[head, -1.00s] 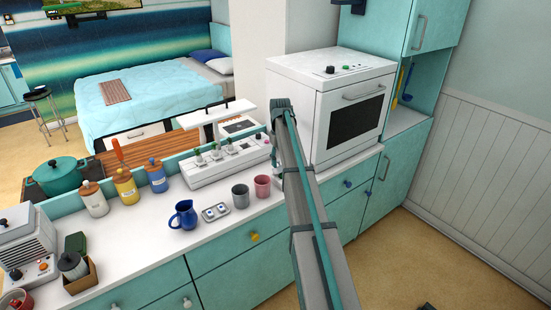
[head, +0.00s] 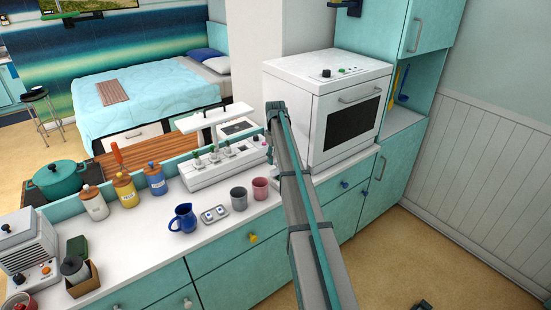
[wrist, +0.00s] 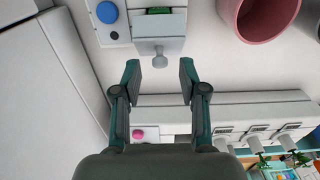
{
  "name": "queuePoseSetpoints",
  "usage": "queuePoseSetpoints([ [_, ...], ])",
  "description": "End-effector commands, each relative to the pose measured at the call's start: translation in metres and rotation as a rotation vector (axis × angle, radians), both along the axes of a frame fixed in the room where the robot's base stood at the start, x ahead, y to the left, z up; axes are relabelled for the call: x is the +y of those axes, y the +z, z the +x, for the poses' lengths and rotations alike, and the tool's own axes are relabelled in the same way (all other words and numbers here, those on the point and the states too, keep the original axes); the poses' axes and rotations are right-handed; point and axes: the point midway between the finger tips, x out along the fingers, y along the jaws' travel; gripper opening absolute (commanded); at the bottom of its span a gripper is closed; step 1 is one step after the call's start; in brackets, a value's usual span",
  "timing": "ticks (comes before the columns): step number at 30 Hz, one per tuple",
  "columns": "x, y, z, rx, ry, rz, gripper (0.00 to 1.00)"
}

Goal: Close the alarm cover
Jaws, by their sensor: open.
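In the wrist view, a small white unit with a round blue button (wrist: 108,12) and a green part lies at the top. A pale grey flap with a small round knob (wrist: 160,59) is at its near side; I take this to be the alarm cover (wrist: 164,44). How far it stands open I cannot tell. My gripper (wrist: 159,70) is open and empty. Its two fingertips are on either side of the knob in the picture; contact does not show. In the head view, my arm hides the unit and the gripper.
A pink mug (head: 260,189) and a grey mug (head: 239,199) stand on the counter beside my arm. A white oven (head: 325,108) stands to the right. A long white panel with green-topped parts (head: 223,165) runs along the counter's back. A blue jug (head: 184,219) is farther left.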

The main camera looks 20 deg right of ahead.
Motion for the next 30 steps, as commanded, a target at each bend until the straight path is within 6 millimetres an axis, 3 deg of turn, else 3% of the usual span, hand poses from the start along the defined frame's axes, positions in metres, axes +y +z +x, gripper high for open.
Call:
queuePoseSetpoints([
  [6, 0.000, -0.013, 0.000, -0.001, 0.000, 0.000, 0.42],
  [14, 0.000, -0.015, 0.000, -0.001, 0.000, 0.000, 0.42],
  [22, 0.000, -0.014, 0.000, 0.000, 0.000, 0.000, 0.00],
  [30, 0.000, -0.015, -0.001, -0.009, 0.000, 0.002, 0.00],
])
